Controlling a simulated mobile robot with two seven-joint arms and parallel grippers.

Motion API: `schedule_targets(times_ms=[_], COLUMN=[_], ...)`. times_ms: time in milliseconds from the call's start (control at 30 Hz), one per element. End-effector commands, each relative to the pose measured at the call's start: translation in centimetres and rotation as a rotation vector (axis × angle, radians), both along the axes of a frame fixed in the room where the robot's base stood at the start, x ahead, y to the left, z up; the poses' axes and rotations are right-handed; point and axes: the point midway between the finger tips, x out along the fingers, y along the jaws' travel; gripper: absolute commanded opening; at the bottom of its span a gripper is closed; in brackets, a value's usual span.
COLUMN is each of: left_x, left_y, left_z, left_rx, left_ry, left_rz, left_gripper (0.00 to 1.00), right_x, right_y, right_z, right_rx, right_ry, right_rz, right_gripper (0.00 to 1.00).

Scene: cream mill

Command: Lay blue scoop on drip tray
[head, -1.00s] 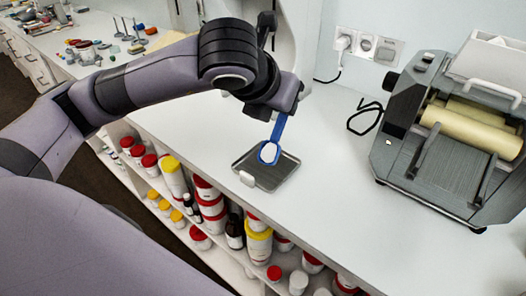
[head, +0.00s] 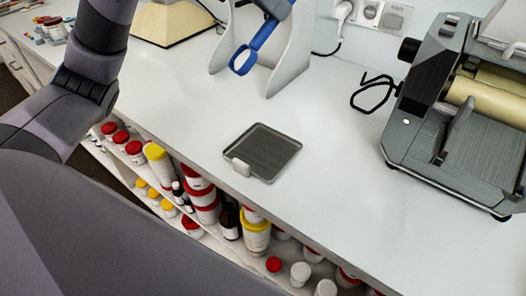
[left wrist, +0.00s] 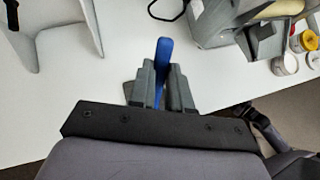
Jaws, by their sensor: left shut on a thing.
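The blue scoop (head: 262,38) hangs in the upper middle of the head view, handle up and tilted, its round end low. My left gripper (head: 284,8) is mostly cut off by the top edge there. In the left wrist view my left gripper (left wrist: 167,92) is shut on the blue scoop (left wrist: 164,52), whose handle sticks up between the fingers. The scoop's round end is hidden in that view. The drip tray (head: 285,168), dark, flat and square with a pale tab at its front, lies empty on the white counter, apart from the scoop. My right gripper is not in view.
A pale stand (head: 292,62) rises behind the scoop. A grey roller mill (head: 440,130) stands at the right, with a black cable (head: 372,97) beside it. Jars (head: 205,205) fill the shelf below the front edge. The counter around the tray is clear.

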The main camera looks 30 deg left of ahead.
Motion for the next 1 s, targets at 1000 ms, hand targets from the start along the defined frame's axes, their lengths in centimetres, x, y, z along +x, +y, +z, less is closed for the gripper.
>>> schedule_targets(times_ms=[1000], left_x=[-0.2], left_y=[0.1], left_z=[-15.4], left_rx=[-0.004], left_ry=[-0.004], left_rz=[-0.028], left_gripper=[0.0], right_x=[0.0], right_y=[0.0], right_z=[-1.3], right_rx=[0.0], right_ry=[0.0], right_rz=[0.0], right_gripper=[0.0])
